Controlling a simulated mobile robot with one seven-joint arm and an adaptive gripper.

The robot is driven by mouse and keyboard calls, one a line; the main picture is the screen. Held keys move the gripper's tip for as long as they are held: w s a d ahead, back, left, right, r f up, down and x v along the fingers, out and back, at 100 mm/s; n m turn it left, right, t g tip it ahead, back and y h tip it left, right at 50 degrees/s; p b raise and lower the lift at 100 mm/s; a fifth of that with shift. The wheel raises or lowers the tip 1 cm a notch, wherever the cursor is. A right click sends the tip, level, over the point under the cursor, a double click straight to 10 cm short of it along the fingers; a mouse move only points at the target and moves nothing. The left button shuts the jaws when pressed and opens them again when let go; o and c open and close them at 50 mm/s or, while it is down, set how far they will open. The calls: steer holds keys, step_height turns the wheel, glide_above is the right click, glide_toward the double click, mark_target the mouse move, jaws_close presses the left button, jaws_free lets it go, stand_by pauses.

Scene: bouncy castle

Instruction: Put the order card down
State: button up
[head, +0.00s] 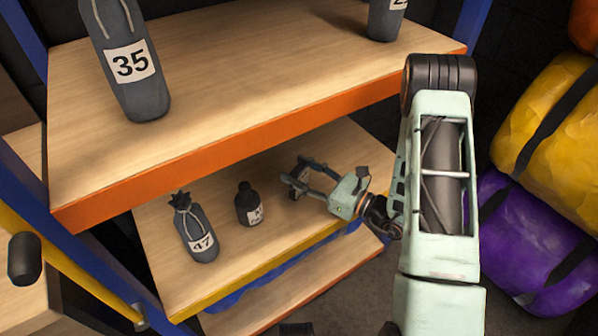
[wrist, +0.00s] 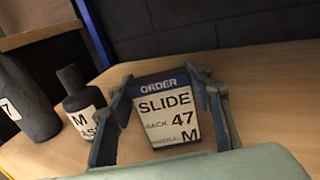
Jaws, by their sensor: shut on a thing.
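The order card (wrist: 165,108) is a white card with a blue header reading ORDER, SLIDE, SACK 47, M. It stands roughly upright between the fingers of my gripper (wrist: 167,95) in the wrist view. My gripper (head: 301,178) is shut on it over the middle wooden shelf (head: 275,240), right of the small dark bottle (head: 248,208). I cannot tell whether the card's lower edge touches the shelf. In the head view the card is mostly hidden by the fingers.
A grey sack numbered 47 (head: 198,232) stands left of the bottle. Yellow (head: 555,125) and purple (head: 535,240) bundles lie at right. Shelf behind the card looks clear.

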steer(key=shift+f, duration=0.1)
steer(key=shift+f, duration=0.15)
steer(key=o, duration=1.6)
steer(key=shift+c, duration=0.2)
steer(key=shift+r, duration=0.2)
steer(key=shift+s+d, duration=0.15)
steer(key=shift+d, duration=0.15)
steer(key=p+v, duration=0.1)
steer(key=v, duration=1)
steer(key=shift+s+d, duration=0.1)
steer(key=shift+s, duration=0.05)
steer(key=shift+r, duration=0.1)
